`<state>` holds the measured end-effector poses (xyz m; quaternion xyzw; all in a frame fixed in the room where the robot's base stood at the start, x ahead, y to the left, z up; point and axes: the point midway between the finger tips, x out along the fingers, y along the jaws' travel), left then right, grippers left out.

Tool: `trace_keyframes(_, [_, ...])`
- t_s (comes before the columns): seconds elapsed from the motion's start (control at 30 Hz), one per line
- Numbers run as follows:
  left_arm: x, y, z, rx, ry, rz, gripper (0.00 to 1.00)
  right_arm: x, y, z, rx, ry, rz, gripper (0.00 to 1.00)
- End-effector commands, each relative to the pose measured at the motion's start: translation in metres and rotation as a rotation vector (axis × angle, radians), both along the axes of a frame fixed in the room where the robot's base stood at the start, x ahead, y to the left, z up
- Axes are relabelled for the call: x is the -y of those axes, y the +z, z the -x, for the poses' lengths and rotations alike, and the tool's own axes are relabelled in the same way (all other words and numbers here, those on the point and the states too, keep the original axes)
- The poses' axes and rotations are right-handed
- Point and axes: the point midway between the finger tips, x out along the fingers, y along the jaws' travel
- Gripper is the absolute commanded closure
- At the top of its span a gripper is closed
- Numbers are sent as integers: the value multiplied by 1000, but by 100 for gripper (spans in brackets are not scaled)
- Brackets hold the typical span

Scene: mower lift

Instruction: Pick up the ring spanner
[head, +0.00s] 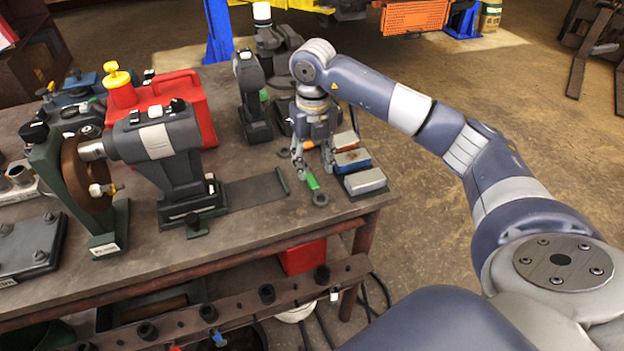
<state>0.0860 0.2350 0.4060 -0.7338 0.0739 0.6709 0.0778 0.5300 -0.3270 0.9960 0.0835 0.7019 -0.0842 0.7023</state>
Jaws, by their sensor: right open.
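What looks like the ring spanner lies on the workbench near its right end: a short green piece (312,181) with a dark ring (321,199) at its near end. I cannot tell for sure that the two are one piece. My right gripper (313,168) points down over the far part of it, fingers apart, one on each side. The gripper body hides what lies behind it, and I cannot tell whether the fingers touch anything. My left gripper is not in view.
A grey machine (160,150) and a red can (185,100) fill the left of the workbench (262,222).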

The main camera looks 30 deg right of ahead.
Motion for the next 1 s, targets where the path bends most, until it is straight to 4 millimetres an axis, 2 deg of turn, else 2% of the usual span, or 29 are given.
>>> trace_keyframes(0.1, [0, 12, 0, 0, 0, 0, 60, -3, -15, 3, -6, 2, 0, 57])
trace_keyframes(0.3, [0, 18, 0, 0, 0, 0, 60, -4, -40, 3, -3, 3, -2, 57])
trace_keyframes(0.57, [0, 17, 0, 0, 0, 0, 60, -4, -43, 2, -1, 3, -1, 57])
trace_keyframes(0.77, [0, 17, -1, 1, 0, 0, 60, -3, -43, 3, -1, 2, -1, 100])
trace_keyframes(1.0, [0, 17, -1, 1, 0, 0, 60, -4, -43, 2, -1, 2, -1, 100])
